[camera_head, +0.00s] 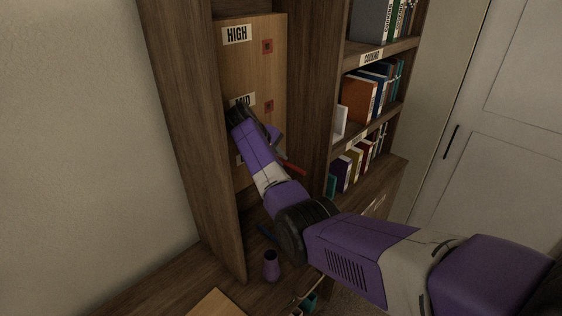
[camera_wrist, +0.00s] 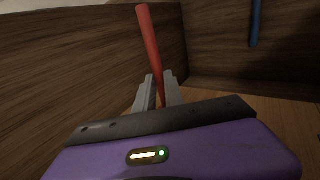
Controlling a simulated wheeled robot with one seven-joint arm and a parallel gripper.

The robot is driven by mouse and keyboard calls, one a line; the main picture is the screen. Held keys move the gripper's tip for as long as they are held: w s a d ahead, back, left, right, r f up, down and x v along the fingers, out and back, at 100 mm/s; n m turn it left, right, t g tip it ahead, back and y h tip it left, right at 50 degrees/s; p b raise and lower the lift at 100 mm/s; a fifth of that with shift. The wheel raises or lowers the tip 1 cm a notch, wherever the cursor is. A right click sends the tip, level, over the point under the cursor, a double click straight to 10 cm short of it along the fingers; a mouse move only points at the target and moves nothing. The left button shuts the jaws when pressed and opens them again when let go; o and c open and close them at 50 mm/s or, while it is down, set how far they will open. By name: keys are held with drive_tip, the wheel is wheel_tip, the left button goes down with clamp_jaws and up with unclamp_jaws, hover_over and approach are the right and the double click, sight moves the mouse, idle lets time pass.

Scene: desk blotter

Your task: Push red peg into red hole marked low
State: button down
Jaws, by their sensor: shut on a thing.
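My gripper (camera_wrist: 161,92) is shut on the red peg (camera_wrist: 150,40), which stands out between the two grey fingers in the wrist view. In the head view the red peg (camera_head: 292,167) juts out to the right of my gripper, in front of the wooden board (camera_head: 256,65). The board has a HIGH label (camera_head: 237,35) with a red-rimmed hole (camera_head: 267,46) and a MID label (camera_head: 243,101) with another red-rimmed hole (camera_head: 268,106). My arm hides most of the board's lower part. A sliver of a label shows there, but its word and any hole beside it are hidden.
Dark wooden shelf walls (camera_head: 180,120) flank the board. A bookcase with books (camera_head: 361,101) stands to the right. A purple vase (camera_head: 271,267) stands on the desk below. A blue stick (camera_wrist: 256,22) shows at the upper right of the wrist view.

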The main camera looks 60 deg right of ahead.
drive_tip(key=shift+w+d+b, duration=0.15)
drive_tip(key=shift+w+b, duration=0.5)
drive_tip(key=c, duration=1.3)
unclamp_jaws()
drive_tip(key=shift+c, duration=0.2)
drive_tip(key=b+v, duration=0.1)
drive_tip(key=v, duration=0.7)
